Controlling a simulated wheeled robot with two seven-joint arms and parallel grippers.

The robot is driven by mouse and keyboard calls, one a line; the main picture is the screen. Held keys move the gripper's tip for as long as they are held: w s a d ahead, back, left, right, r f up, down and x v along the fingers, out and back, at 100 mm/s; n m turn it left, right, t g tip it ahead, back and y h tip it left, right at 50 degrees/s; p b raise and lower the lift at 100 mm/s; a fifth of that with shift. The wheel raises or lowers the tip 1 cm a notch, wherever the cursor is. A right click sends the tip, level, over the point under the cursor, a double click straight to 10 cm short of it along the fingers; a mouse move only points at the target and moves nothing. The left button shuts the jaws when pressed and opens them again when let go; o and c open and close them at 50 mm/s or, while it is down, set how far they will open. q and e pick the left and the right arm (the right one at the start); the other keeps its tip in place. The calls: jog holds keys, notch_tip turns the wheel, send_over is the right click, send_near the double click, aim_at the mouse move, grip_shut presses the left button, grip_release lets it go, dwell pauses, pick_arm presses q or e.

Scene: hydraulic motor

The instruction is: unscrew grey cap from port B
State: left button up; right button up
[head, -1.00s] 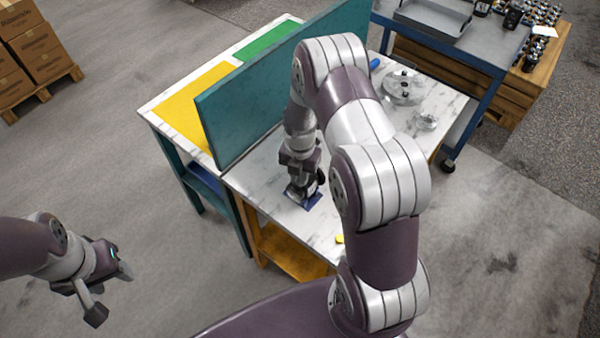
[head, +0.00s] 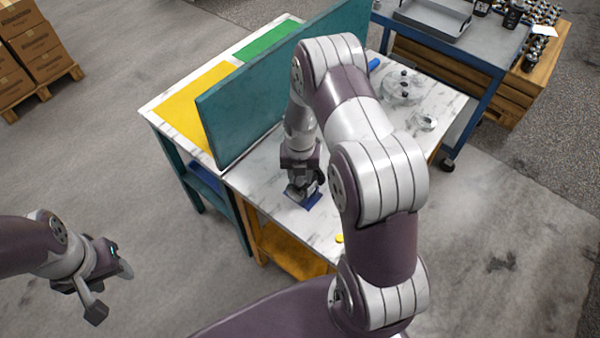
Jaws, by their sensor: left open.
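My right gripper (head: 302,192) points down at the front part of the marble-topped table, right over a small blue piece (head: 314,201). The gripper covers most of what is there. I cannot make out the grey cap, port B or the motor body, nor whether the fingers are open or shut on something. My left gripper (head: 112,293) is open and empty, out over the floor at the lower left, well away from the table.
A teal divider panel (head: 240,112) stands upright behind the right gripper. A small yellow piece (head: 339,239) lies near the table's front edge. Round metal parts (head: 403,87) and a clear ring-like part (head: 424,122) lie at the table's far right. My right arm hides the table's middle.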

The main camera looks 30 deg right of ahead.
jog(key=m, duration=0.9)
jog(key=shift+p, duration=0.3)
jog(key=shift+c, duration=0.3)
grip_shut()
